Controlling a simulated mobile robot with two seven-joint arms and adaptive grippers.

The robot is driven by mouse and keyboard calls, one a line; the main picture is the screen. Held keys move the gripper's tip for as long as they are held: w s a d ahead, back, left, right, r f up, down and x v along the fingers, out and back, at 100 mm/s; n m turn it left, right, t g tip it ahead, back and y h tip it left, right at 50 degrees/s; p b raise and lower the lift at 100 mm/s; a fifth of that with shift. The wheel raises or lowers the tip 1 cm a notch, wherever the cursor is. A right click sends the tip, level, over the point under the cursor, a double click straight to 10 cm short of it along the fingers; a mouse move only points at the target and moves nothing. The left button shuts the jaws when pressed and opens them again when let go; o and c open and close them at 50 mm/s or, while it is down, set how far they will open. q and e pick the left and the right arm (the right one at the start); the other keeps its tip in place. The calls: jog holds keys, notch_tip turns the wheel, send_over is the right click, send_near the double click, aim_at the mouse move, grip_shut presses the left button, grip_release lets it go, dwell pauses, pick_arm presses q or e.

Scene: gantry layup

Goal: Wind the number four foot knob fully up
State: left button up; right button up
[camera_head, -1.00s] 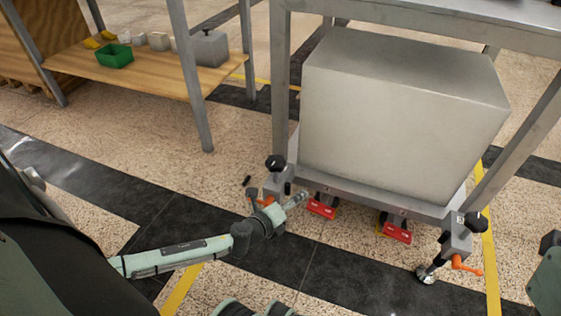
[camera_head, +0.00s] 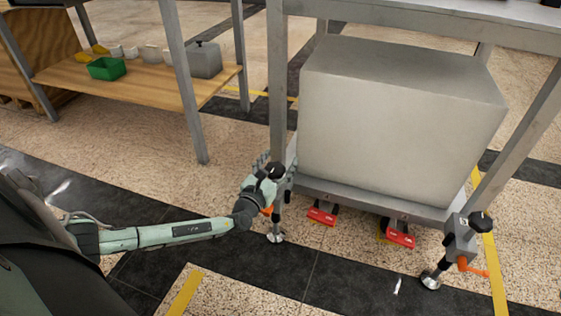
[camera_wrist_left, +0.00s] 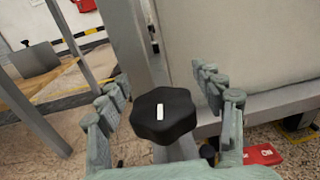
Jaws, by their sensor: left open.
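A black lobed knob (camera_head: 276,171) tops the left front foot of the steel stand. In the left wrist view the knob (camera_wrist_left: 162,115) has a white bar mark on top. My left gripper (camera_head: 273,166) is open at this knob, its fingers apart on both sides of it. In the wrist view a gap shows between the knob and each finger. Below it show an orange lever (camera_head: 267,211) and a round metal foot pad (camera_head: 276,238). I cannot read a number at this foot. My right gripper is not in view.
A large grey block (camera_head: 400,120) fills the stand close beside the left gripper. A second black knob (camera_head: 481,222) with an orange lever (camera_head: 470,267) is at the right foot. Red pedals (camera_head: 399,235) stick out below. A wooden shelf (camera_head: 130,85) stands back left.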

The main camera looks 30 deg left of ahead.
pick_arm(q)
jog(key=shift+w, duration=0.45)
jog(key=shift+c, duration=0.5)
jog(key=c, duration=1.2)
